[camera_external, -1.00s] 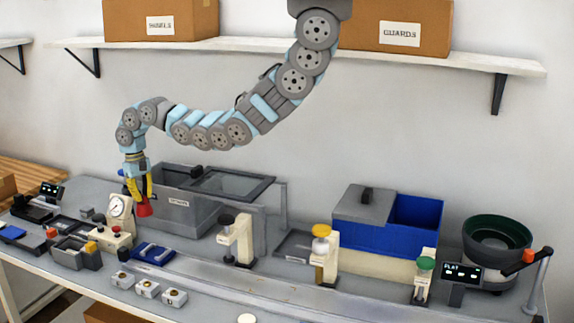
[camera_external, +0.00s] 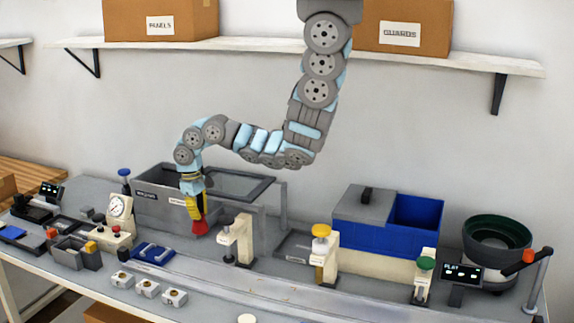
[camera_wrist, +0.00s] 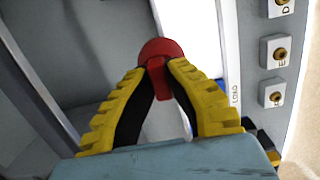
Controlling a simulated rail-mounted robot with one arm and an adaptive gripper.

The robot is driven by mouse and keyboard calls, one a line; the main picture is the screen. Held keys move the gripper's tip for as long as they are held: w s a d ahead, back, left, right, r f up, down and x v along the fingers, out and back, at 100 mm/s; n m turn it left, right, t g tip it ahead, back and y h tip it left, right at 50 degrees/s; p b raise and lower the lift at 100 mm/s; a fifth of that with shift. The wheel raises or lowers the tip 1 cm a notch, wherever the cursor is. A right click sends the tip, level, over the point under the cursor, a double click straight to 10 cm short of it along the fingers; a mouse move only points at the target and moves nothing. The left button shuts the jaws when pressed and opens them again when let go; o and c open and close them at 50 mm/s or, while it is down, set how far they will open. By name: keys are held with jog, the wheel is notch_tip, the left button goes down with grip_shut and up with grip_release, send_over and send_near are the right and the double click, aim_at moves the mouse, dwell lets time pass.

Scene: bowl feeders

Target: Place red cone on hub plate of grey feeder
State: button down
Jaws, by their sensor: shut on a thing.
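My gripper (camera_external: 193,206) has yellow-and-black fingers and is shut on the red cone (camera_external: 199,227). The cone hangs below the fingertips, in front of the grey bin on the left half of the bench. In the wrist view, the red cone (camera_wrist: 162,50) sits between the two yellow fingertips. The round dark-green-lined bowl feeder (camera_external: 497,236), with a dark grey body, stands at the far right of the bench, well away from my gripper. A hub plate may lie inside its bowl, but I cannot make it out clearly.
A grey bin (camera_external: 150,211) stands behind the cone. A blue bin (camera_external: 415,226) and posts with a yellow knob (camera_external: 321,231) and green knob (camera_external: 426,263) stand between the cone and the bowl feeder.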

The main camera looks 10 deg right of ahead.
jog(key=shift+d, duration=0.25)
jog(key=shift+w+f, duration=0.15)
jog(key=shift+f, duration=0.1)
jog(key=w+a+f+b, duration=0.5)
jog(key=w+a+f, duration=0.2)
jog(key=w+f, duration=0.2)
jog(key=shift+w+a, duration=0.4)
jog(key=shift+w, duration=0.5)
jog(key=shift+f+b, duration=0.15)
jog(key=shift+b, duration=0.15)
jog(key=shift+w+a+f+b, duration=0.15)
jog(key=shift+f+b, duration=0.25)
jog(key=shift+f, duration=1.25)
jog(key=shift+f+b, duration=0.1)
jog(key=shift+b, duration=0.2)
